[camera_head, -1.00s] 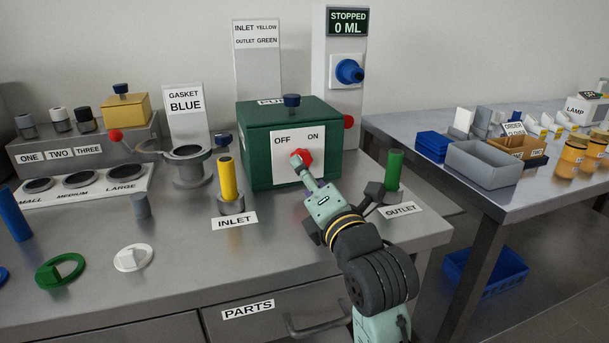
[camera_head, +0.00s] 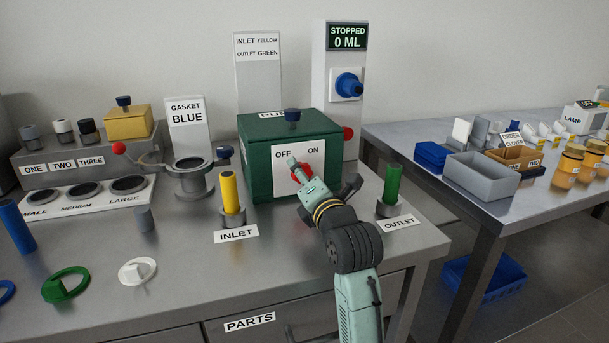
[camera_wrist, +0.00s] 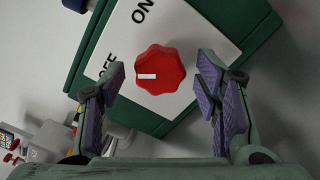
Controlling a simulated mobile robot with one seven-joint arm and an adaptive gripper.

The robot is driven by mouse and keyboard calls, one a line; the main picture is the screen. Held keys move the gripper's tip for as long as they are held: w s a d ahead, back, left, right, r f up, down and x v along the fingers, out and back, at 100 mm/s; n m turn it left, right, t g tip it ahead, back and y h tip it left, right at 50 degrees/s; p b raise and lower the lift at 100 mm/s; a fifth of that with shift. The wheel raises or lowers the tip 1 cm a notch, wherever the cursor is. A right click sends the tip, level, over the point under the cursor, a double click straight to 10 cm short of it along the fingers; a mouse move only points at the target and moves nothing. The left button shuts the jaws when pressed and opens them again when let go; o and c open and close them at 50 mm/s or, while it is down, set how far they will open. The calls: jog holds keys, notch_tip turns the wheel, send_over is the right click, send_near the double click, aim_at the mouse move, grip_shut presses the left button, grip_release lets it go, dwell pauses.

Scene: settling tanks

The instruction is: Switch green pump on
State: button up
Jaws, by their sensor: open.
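The green pump (camera_head: 258,146) is a box on the steel bench with a white OFF/ON plate (camera_head: 284,165) on its front. Its red knob (camera_wrist: 160,70) shows whole in the wrist view; a white mark on it points toward the OFF side. In the head view the knob is mostly hidden behind my gripper (camera_head: 301,172). In the wrist view my gripper (camera_wrist: 163,95) is open, one purple-padded finger on each side of the knob, with visible gaps. The display (camera_head: 347,37) reads STOPPED, 0 ML.
The yellow inlet post (camera_head: 231,193) stands left of my gripper and the green outlet post (camera_head: 391,184) right of it. A blue knob (camera_head: 348,86) sits on the column behind the pump. Loose green (camera_head: 65,285) and white (camera_head: 137,270) discs lie front left.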

jog(key=shift+c, duration=0.2)
jog(key=c, duration=1.1)
